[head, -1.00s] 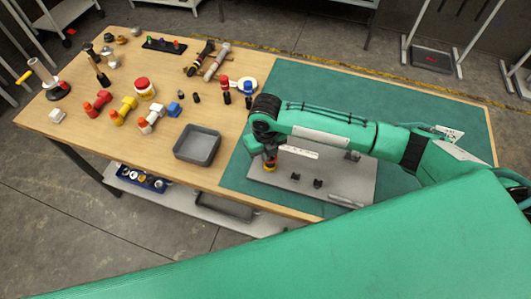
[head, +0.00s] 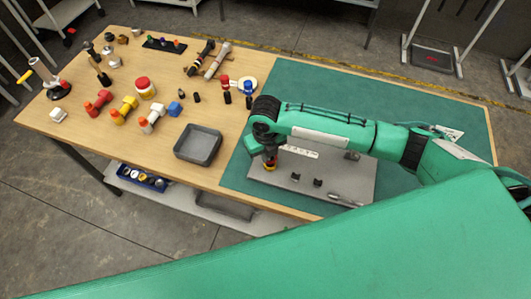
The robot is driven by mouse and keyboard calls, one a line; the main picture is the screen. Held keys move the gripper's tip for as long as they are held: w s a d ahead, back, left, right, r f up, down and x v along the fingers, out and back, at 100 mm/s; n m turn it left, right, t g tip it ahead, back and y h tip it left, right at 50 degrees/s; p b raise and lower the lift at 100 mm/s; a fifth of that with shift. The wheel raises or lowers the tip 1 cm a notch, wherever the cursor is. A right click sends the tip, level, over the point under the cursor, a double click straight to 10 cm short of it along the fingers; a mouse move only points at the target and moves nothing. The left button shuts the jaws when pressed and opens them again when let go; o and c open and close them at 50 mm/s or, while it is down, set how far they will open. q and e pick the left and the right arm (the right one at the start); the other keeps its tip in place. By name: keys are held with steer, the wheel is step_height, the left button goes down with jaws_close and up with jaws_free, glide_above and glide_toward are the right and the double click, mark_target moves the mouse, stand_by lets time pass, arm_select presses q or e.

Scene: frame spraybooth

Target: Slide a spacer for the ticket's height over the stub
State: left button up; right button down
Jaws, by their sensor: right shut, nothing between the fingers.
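My right arm reaches in from the right, and its gripper (head: 269,164) points down at the left end of a grey plate (head: 295,185) on the green mat. The gripper is shut with nothing held. Red and yellow show at its tip; I cannot tell whether the yellow part belongs to the gripper or the plate. Two small dark pieces (head: 305,180) stand on the plate; I cannot tell whether one is the stub. A white printed strip (head: 300,151), possibly the ticket, lies behind the gripper, partly hidden by my arm. No spacer can be told for sure. My left gripper is out of view.
An empty grey tray (head: 198,145) sits left of the mat. Red, yellow and white parts (head: 125,110) and a red-lidded jar (head: 145,88) stand on the wood. Small dark cylinders (head: 248,101) stand behind the arm. The mat's far right is clear.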

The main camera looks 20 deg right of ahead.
steer(key=c, duration=2.2)
jaws_free()
steer(key=shift+f, duration=0.15)
steer(key=c, duration=1.6)
jaws_free()
steer(key=shift+c, duration=0.2)
step_height(320, 180, up, 14)
steer(key=b, duration=0.3)
steer(key=shift+b, duration=0.3)
steer(key=shift+f, duration=0.1)
